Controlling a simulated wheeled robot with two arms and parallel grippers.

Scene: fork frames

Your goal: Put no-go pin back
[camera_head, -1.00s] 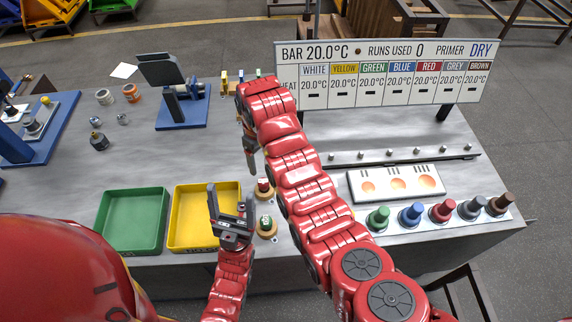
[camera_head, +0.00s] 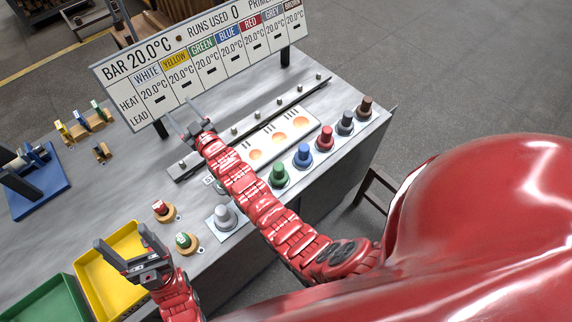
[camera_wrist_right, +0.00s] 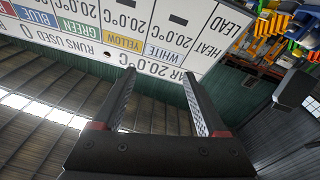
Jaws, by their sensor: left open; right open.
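I cannot tell which item is the no-go pin. At the left of the head view, a rack carries small yellow (camera_head: 62,129), blue (camera_head: 80,117) and green (camera_head: 97,107) upright pieces. A small brown block with dark parts (camera_head: 101,152) sits in front of it. A red-marked piece on a round wooden base (camera_head: 163,211) and a green-marked one (camera_head: 186,241) stand near the bench's front edge. My right gripper (camera_head: 182,108) is open and empty in front of the board; its fingers also show in the right wrist view (camera_wrist_right: 157,90). My left gripper (camera_head: 122,236) is open and empty, over the yellow tray.
The lettered board (camera_head: 205,65) stands behind my right gripper. Coloured knobs, including green (camera_head: 278,175) and red (camera_head: 323,138), line the front right edge. A yellow tray (camera_head: 91,275) and green tray (camera_head: 45,300) are at lower left.

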